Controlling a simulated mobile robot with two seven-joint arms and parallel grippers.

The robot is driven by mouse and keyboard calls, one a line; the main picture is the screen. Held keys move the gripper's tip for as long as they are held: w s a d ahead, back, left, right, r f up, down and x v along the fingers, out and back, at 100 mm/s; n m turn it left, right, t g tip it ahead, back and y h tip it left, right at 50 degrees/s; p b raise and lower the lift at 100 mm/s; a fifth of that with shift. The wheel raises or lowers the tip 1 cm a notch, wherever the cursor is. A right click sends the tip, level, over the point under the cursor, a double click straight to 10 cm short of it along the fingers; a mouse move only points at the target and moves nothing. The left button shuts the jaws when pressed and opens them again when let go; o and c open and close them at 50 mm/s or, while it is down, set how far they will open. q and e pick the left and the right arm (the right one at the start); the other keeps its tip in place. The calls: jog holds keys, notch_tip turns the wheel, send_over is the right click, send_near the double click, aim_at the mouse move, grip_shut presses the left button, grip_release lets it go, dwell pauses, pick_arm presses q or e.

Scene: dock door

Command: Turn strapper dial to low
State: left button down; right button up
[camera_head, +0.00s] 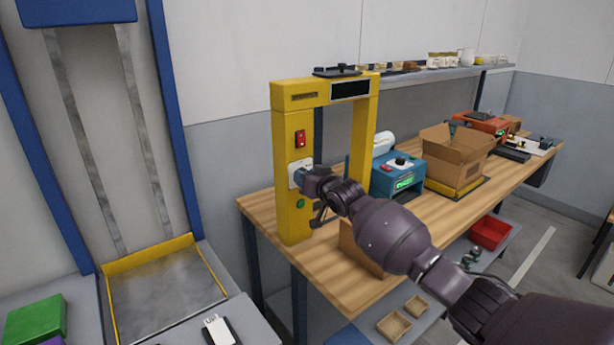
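The yellow strapper (293,215) stands upright like an arch at the left end of the wooden workbench. Its left post bears a red switch (300,138), a light dial plate (294,176) and a green button (301,203). My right arm comes in from the lower right, and my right gripper (305,175) is at the dial plate. The gripper covers the dial knob, so its setting is hidden. The fingers are too small and covered to tell whether they are open or shut on the knob. My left gripper is not in view.
A red bin (490,233) is on the lower shelf. A green box (36,319) and a yellow-edged platform (167,280) are at left.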

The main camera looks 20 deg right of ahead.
dwell(0.3)
jog(key=o, duration=0.9)
jog(key=shift+s, duration=0.1)
jog(key=v, duration=1)
jog(key=shift+s+d, duration=0.15)
jog(key=shift+s, duration=0.15)
jog(key=shift+n, duration=0.3)
